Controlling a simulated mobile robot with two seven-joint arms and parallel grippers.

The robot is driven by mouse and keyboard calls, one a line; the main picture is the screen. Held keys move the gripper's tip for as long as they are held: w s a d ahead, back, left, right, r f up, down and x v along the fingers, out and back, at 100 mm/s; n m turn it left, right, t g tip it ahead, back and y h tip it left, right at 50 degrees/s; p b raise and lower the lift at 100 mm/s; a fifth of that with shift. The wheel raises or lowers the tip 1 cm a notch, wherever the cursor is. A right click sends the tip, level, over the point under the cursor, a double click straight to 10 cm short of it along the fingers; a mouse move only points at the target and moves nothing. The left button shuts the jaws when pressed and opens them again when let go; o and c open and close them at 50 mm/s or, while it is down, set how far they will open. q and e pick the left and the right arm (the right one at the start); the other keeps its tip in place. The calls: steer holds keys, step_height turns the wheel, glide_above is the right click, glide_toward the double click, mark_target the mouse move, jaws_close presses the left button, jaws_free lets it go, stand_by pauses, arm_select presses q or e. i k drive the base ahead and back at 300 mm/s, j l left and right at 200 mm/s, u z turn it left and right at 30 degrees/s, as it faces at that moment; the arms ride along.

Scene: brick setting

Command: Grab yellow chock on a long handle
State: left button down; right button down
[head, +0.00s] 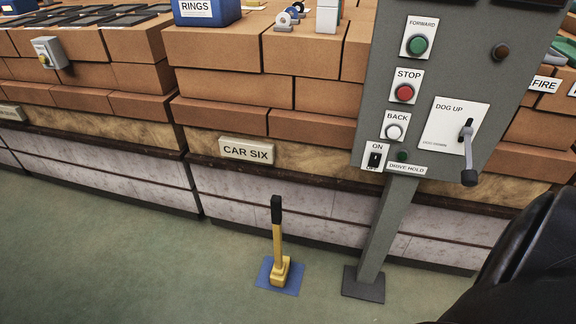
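The yellow chock (280,271) stands on a blue square mat (267,281) on the green floor, in front of the stacked bricks. Its long handle rises upright, yellow below with a black grip (276,209) at the top. Nothing touches the chock or its handle. Neither of my grippers shows in the head view. A dark rounded shape at the lower right hides part of the floor there, and I cannot tell what it is.
A grey control panel (383,148) on a slanted post (385,232) stands just right of the chock, its foot plate (363,284) on the floor. Behind is a brick-loaded car with a CAR SIX sign (246,150). The floor (120,255) to the left is clear.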

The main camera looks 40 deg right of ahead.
mark_target(278, 275)
steer(key=z, duration=1.1)
